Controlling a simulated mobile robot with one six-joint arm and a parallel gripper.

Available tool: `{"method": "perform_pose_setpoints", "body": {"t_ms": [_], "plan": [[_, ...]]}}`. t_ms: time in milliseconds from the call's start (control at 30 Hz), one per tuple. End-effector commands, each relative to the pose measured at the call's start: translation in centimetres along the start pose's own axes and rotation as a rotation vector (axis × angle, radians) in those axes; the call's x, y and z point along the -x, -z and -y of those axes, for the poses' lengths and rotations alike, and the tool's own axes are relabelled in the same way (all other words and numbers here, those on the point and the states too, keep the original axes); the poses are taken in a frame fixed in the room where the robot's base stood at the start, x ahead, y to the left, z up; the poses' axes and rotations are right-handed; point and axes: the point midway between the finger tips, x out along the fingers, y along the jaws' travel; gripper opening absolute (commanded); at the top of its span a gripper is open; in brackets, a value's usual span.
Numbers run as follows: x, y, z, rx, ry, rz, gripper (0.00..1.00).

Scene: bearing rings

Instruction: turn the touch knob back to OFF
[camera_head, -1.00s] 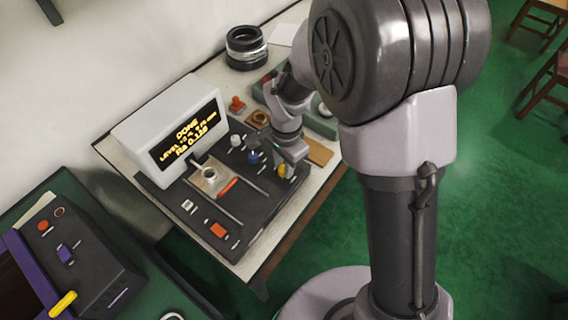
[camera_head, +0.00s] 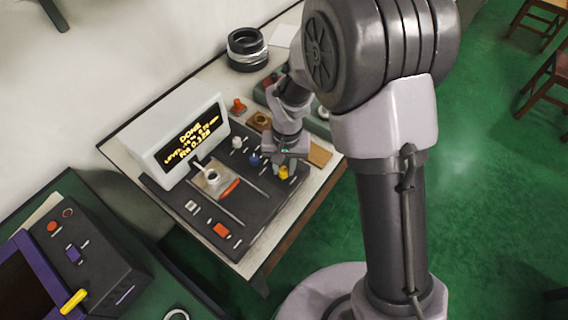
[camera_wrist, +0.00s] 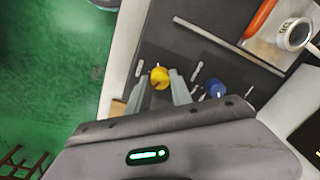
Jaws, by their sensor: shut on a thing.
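A yellow knob (camera_head: 284,173) stands at the right front of the dark control panel (camera_head: 258,207). It also shows in the wrist view (camera_wrist: 159,77), between the two fingertips of my gripper (camera_wrist: 160,82). My gripper is shut on this yellow knob from above. A blue knob (camera_head: 254,159) and a white knob (camera_head: 237,142) stand in a row with it, apart from my gripper; the blue one shows in the wrist view (camera_wrist: 217,89). The labels beside the knobs are too small to read. The display (camera_head: 191,138) reads "DONE" with further orange lines.
A metal ring (camera_head: 212,177) sits on a small stage beside an orange-red lever (camera_head: 229,188). An orange-red button (camera_head: 221,230) is at the panel's front. Stacked dark rings (camera_head: 246,48) stand at the back. A second console (camera_head: 83,250) is at the left.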

Motion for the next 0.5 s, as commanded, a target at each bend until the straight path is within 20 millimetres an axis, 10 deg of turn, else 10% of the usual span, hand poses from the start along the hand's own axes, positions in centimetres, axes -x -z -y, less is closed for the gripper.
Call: {"method": "perform_pose_setpoints", "body": {"t_ms": [500], "plan": [[0.16,0.04,0.1,0.485,0.0,0.019,0.0]]}}
